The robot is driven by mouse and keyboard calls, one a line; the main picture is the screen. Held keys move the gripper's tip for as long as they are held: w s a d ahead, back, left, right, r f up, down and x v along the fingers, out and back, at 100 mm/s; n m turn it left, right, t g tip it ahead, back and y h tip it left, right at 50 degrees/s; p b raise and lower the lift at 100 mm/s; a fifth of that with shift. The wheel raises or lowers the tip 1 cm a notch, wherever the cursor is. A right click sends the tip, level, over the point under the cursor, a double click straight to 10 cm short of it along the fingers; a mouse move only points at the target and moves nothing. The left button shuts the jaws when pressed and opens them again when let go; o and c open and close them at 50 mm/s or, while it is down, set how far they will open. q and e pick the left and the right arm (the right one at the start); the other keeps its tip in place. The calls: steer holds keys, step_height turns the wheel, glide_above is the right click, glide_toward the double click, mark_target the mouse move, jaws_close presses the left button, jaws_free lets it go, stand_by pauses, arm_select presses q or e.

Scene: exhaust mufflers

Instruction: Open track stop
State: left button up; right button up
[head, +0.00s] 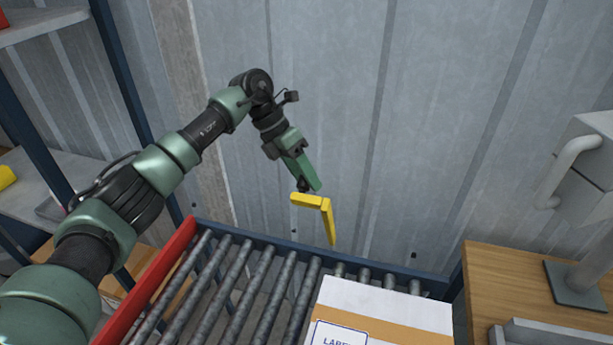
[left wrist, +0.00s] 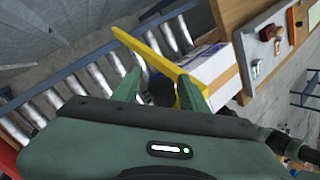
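A yellow L-shaped lever (head: 328,215) stands at the far side of the roller track (head: 245,290), by the metal wall. I take it to be the track stop. My left gripper (head: 307,183) points down just above the lever's bend. In the left wrist view, the two green fingers of my left gripper (left wrist: 160,92) are spread apart. The lever (left wrist: 150,52) shows at the fingertips, its short arm close to the right finger. I cannot tell whether they touch. My right gripper is in neither view.
A white and tan labelled box (head: 385,310) lies on the rollers, right of the lever. A wooden table (head: 510,270) with a grey machine (head: 585,180) is at right. A shelf (head: 45,180) stands at left.

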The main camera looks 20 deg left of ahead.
arm_select(q)
steer(key=shift+w+a+f, duration=0.1)
steer(key=shift+w, duration=0.1)
steer(key=shift+s+a+r, duration=0.1)
steer(key=shift+r, duration=0.3)
steer(key=b+v, duration=0.2)
steer(key=v, duration=0.5)
steer(key=shift+a+f, duration=0.1)
steer(key=shift+a, duration=0.05)
